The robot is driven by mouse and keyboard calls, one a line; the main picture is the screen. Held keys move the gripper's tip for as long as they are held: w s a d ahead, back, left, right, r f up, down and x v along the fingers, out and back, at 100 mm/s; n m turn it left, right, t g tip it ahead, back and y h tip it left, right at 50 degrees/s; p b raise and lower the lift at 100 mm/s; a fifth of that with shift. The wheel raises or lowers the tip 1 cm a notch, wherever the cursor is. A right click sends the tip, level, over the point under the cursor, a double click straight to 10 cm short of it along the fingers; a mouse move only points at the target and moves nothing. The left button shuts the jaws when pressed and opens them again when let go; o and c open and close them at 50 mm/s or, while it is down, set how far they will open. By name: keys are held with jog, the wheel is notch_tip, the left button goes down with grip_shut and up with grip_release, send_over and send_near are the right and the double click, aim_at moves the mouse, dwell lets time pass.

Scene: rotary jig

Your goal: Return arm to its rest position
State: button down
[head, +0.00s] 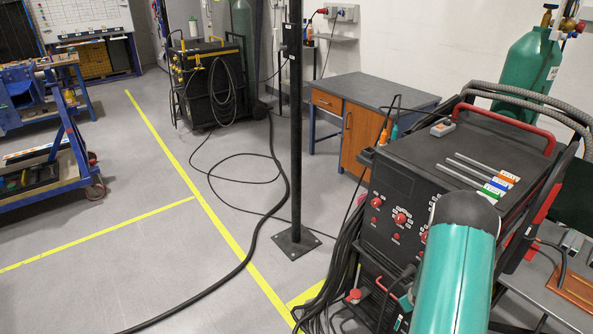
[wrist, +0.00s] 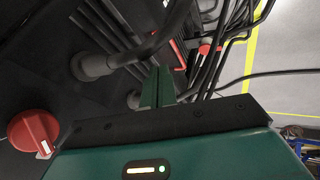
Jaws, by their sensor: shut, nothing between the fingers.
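My gripper (wrist: 157,80) shows in the wrist view as two narrow green fingers pressed together, with nothing between them. It is in front of the dark panel of a machine with thick black cables (wrist: 135,52) plugged in. A red knob (wrist: 33,132) is at the left of the wrist view. In the head view my teal arm covers the lower right, in front of the black welding machine (head: 372,250); my gripper is not visible there. No rotary jig can be made out in either view.
A black post (head: 296,130) stands left of the welding machine. A desk (head: 345,100) and a second machine (head: 212,90) stand behind. A green gas cylinder (head: 525,70) is at the right.

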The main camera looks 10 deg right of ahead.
jog(key=w+a+r, duration=0.2)
jog(key=a+r, duration=0.1)
jog(key=r, duration=0.5)
jog(key=w+a+r, duration=0.2)
jog(key=a+r, duration=0.2)
jog(key=r, duration=0.4)
jog(key=s+a+r+m+y, duration=0.1)
jog(key=a+r, duration=0.5)
jog(key=r, duration=0.2)
jog(key=s+a+r+m, duration=0.1)
jog(key=s+a+r, duration=0.1)
jog(key=a+r, duration=0.5)
jog(key=s+a+r+y, duration=0.1)
jog(key=s+a+r, duration=0.6)
jog(key=s, duration=0.3)
jog(key=s+a+r+y, duration=0.1)
jog(key=s+a+r, duration=0.6)
jog(key=s+a, duration=0.2)
jog(key=shift+s+m+y, duration=0.3)
jog(key=shift+s, duration=0.1)
